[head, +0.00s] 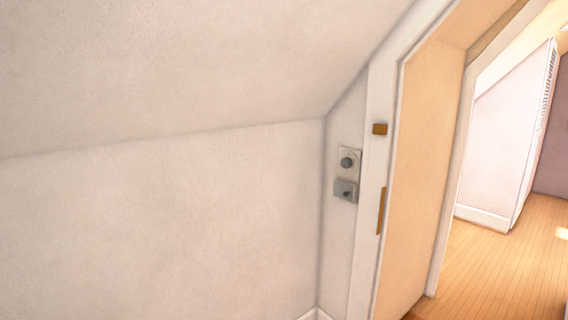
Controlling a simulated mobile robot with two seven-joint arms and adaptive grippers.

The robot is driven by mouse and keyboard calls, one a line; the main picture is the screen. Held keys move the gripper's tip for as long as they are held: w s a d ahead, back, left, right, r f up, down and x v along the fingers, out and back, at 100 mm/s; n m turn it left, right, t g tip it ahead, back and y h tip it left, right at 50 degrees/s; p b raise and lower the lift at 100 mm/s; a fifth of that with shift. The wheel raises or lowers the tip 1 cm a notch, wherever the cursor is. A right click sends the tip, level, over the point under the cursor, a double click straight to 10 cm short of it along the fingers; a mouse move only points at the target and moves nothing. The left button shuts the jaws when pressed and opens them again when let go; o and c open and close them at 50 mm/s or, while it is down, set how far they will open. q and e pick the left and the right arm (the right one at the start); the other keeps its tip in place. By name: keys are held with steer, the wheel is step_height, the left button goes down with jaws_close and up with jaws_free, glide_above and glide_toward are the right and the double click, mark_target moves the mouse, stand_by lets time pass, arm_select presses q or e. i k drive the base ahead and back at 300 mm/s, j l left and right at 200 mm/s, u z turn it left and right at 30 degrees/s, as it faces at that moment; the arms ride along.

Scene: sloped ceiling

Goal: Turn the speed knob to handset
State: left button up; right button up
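A small light grey control plate (350,157) is mounted on the narrow wall strip just left of the door frame. A round dark grey knob (347,163) sits on it. Directly below is a grey box (345,190) with a second small dark knob or switch (347,194). No lettering or pointer mark is readable at this size, so I cannot tell which knob is the speed knob or how it is set. Neither of my grippers shows in the head view.
A doorway with a white frame (378,110) and tan inner jamb (420,150) stands right of the controls. Wooden floor (505,260) and a white panel (510,130) lie beyond. A sloped ceiling (190,60) comes down over the bare left wall (170,220).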

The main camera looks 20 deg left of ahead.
mark_target(346, 162)
steer(key=u, duration=0.2)
steer(key=i+l+u, duration=0.15)
steer(key=i+l, duration=0.15)
steer(key=i, duration=0.2)
steer(key=i+l+u, duration=0.15)
steer(key=i+l, duration=0.15)
steer(key=i, duration=0.15)
